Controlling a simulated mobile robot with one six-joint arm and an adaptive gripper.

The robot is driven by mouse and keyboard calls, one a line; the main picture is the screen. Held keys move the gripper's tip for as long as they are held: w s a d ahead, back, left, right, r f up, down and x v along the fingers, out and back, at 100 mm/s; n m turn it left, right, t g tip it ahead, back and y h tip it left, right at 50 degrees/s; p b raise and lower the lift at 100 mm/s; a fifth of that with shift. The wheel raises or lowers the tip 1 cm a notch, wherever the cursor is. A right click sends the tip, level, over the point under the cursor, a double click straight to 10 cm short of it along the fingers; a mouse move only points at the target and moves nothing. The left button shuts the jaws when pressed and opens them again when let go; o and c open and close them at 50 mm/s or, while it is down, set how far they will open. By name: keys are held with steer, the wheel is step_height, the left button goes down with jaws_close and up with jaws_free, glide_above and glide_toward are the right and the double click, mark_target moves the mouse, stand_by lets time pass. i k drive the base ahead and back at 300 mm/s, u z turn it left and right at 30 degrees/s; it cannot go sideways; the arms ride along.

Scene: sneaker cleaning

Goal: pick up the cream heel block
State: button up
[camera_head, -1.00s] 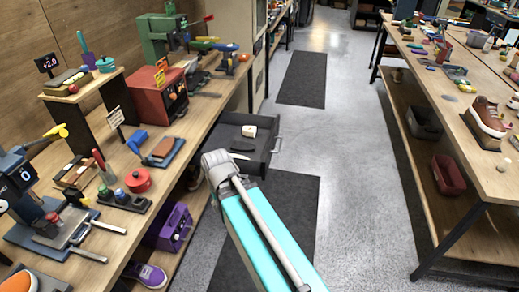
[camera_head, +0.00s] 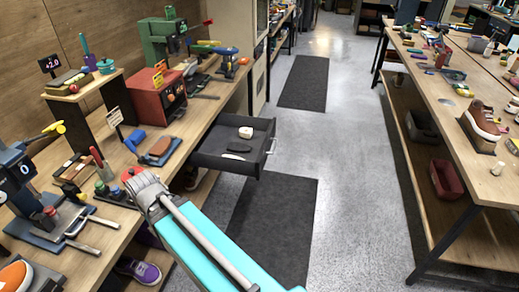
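A small cream block (camera_head: 246,132), which looks like the heel block, lies in the open dark drawer (camera_head: 268,146) under the left workbench. It sits towards the back of the drawer, apart from a flat dark piece (camera_head: 238,148) lying in front of it. My turquoise arm reaches in from the lower right to a grey joint over the bench's front edge, left of and nearer than the drawer. My gripper does not show; whether it is open or shut cannot be seen. Nothing visible touches the cream block.
The left bench (camera_head: 202,122) is crowded with tools, a red box (camera_head: 157,98) and a green machine (camera_head: 160,38). A purple sneaker (camera_head: 140,270) is on the lower shelf. The aisle floor (camera_head: 350,150) is clear up to the right table (camera_head: 440,110).

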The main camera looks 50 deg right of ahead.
mark_target(244, 133)
steer(key=k, duration=1.4)
steer(key=z, duration=1.05)
steer(key=i, duration=1)
